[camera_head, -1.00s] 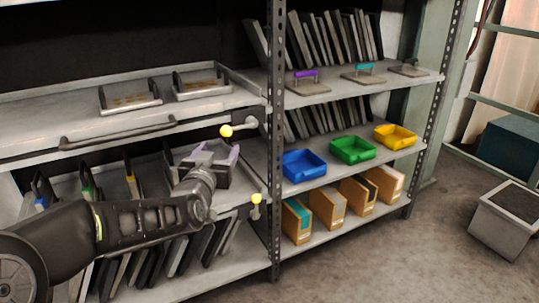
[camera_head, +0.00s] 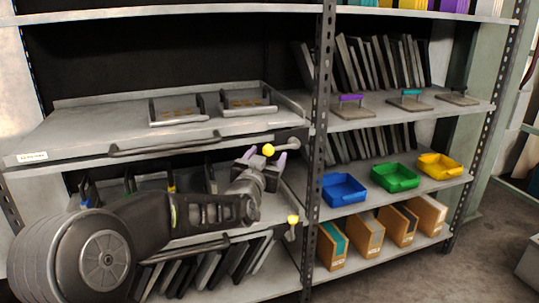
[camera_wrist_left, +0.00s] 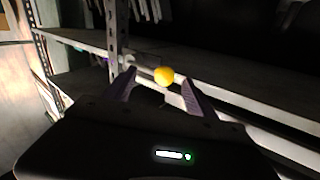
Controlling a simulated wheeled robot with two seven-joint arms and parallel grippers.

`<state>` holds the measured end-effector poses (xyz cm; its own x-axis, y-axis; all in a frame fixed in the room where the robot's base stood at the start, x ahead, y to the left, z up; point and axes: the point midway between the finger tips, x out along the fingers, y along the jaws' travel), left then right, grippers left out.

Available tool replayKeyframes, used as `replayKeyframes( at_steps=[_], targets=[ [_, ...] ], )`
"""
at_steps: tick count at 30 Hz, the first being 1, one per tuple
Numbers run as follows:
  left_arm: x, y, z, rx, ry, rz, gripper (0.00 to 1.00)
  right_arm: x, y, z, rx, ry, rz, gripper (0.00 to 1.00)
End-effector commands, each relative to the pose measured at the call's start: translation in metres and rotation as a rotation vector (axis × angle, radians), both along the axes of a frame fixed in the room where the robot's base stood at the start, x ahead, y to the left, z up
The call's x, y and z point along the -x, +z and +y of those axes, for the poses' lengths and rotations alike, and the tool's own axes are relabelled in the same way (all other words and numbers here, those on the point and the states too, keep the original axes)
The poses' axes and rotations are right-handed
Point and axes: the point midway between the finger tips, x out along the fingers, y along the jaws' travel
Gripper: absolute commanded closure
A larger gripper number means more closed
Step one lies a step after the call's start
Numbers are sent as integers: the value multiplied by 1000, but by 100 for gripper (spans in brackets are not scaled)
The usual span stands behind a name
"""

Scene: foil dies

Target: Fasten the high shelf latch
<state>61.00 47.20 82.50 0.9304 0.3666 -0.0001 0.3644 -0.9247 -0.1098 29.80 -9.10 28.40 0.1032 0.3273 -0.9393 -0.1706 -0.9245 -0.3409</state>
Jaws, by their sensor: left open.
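The high shelf latch (camera_head: 286,146) is a short grey lever with a yellow ball knob (camera_head: 268,150), at the right front end of the upper pull-out shelf (camera_head: 75,143). The lever lies nearly level, with its knob pointing left. My left gripper (camera_head: 266,155) is open just below and in front of the knob. Its purple fingertips appear on either side of the ball. In the left wrist view the ball (camera_wrist_left: 164,76) shows between and beyond the open fingertips (camera_wrist_left: 158,82). Contact cannot be told. My right gripper is in neither view.
A second yellow-knobbed latch (camera_head: 292,221) hangs lower, at the shelf below. A perforated post (camera_head: 318,120) stands close right of the latches. Blue (camera_head: 343,190), green (camera_head: 395,178) and yellow (camera_head: 440,166) bins sit on the right-hand shelf. A dark handle bar (camera_head: 165,146) runs along the upper shelf front.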

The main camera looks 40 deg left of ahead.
Motion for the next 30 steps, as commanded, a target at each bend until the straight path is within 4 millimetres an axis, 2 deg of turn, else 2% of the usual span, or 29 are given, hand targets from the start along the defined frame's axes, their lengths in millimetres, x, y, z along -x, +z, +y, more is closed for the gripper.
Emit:
replayKeyframes(
  at_steps=[3, 6, 15, 30],
  targets=[
    [-15, -1, 6, 0, 1, 0, 35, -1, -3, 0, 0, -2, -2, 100],
    [-22, -1, 9, 1, 0, 0, 35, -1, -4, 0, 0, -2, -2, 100],
    [-25, 0, 10, 1, 0, 0, 35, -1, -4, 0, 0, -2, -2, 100],
    [-25, 0, 10, 1, 1, 0, 75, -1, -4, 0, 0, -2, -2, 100]
  ],
)
